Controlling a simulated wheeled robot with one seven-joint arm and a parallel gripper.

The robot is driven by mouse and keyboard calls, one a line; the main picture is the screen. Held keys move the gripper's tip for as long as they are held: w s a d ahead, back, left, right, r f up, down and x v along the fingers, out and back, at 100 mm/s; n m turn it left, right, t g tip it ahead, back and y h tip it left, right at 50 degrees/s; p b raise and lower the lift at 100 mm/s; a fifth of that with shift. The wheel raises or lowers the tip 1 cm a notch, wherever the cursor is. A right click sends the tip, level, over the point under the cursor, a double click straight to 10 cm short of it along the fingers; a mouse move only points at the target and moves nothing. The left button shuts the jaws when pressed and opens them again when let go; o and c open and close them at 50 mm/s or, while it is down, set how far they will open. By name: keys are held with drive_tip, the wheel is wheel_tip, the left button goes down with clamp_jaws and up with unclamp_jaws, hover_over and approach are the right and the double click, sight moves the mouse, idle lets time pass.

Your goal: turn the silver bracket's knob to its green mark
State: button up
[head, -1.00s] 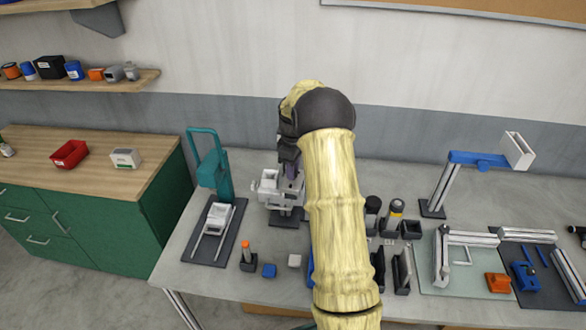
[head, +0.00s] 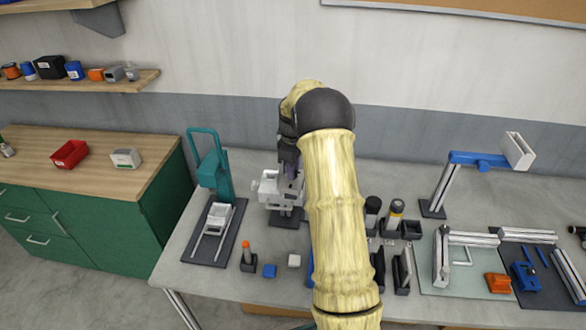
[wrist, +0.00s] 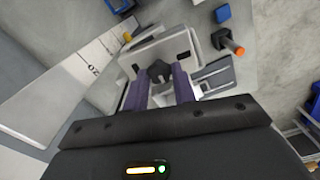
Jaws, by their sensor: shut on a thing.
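The silver bracket (head: 272,190) stands on a dark base toward the back of the grey table, left of my arm in the head view. In the wrist view its pale body (wrist: 148,50) lies ahead of my fingers. My gripper (wrist: 158,88) has purple fingers, one on each side of a dark knob (wrist: 158,70), and is shut on it. In the head view my gripper (head: 290,165) is above the bracket, partly hidden by my wrist. I cannot make out the green mark or the knob's pointer.
A teal clamp-like stand (head: 214,170) is close on the left. An orange-topped peg (head: 246,248), a blue block (head: 269,271) and a white block (head: 294,261) lie in front. Dark-topped cylinders (head: 372,210) stand right of my arm. A blue-armed stand (head: 475,158) is farther right.

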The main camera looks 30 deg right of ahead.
drive_tip(key=o, duration=1)
wheel_tip(320, 180, up, 18)
drive_tip(key=b, duration=0.3)
drive_tip(key=shift+f, duration=0.25)
